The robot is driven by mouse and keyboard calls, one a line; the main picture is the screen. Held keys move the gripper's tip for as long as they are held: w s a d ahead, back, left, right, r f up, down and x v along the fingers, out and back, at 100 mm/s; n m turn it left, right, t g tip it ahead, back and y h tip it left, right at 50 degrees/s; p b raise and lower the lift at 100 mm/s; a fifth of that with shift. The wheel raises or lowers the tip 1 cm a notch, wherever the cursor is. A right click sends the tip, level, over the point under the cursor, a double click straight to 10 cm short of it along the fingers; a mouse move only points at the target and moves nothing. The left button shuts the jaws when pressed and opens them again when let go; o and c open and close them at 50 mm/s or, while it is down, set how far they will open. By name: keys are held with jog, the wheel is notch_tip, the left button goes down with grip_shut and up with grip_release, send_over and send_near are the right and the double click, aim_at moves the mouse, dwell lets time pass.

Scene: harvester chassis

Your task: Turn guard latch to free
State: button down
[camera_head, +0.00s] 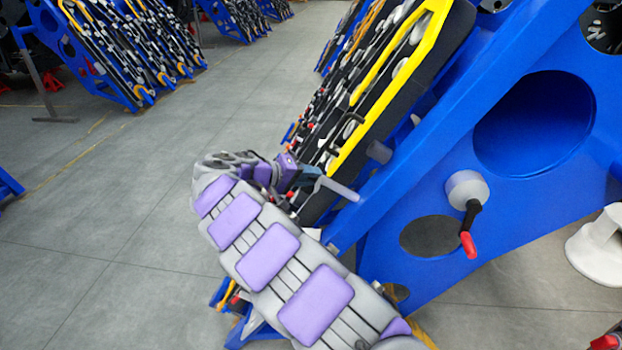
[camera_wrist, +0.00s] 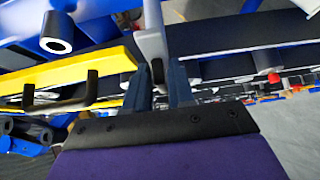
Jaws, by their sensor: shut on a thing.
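My gripper (camera_head: 306,178) is at the near edge of the yellow-trimmed black panel, low on the machine's side. In the wrist view its two dark blue fingers (camera_wrist: 159,84) are closed around a grey lever, which I take to be the guard latch (camera_wrist: 151,40). The latch (camera_head: 338,189) also shows in the head view as a light grey bar sticking out to the right of the fingers. Its pivot is hidden, so I cannot tell its exact turn. The fingers partly hide its lower end.
The blue chassis frame (camera_head: 430,120) rises right of my arm. A grey knob with a red-tipped handle (camera_head: 468,240) sits on it. The yellow guard edge (camera_head: 385,90) and a black handle (camera_wrist: 62,102) are close to the gripper. Open grey floor (camera_head: 120,210) lies to the left.

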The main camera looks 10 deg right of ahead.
jog(key=shift+w+a+r, duration=0.1)
jog(key=shift+a+r, duration=0.05)
jog(key=shift+a, duration=0.05)
jog(key=c, duration=1.3)
grip_release()
jog(key=shift+c, duration=0.2)
jog(key=shift+o, duration=0.9)
jog(key=shift+w+a, duration=0.1)
jog(key=shift+a, duration=0.15)
jog(key=p+v, duration=0.4)
jog(key=v, duration=1.3)
jog(key=shift+s+a+p, duration=0.2)
jog(key=shift+a+p, duration=0.05)
jog(key=shift+p, duration=0.15)
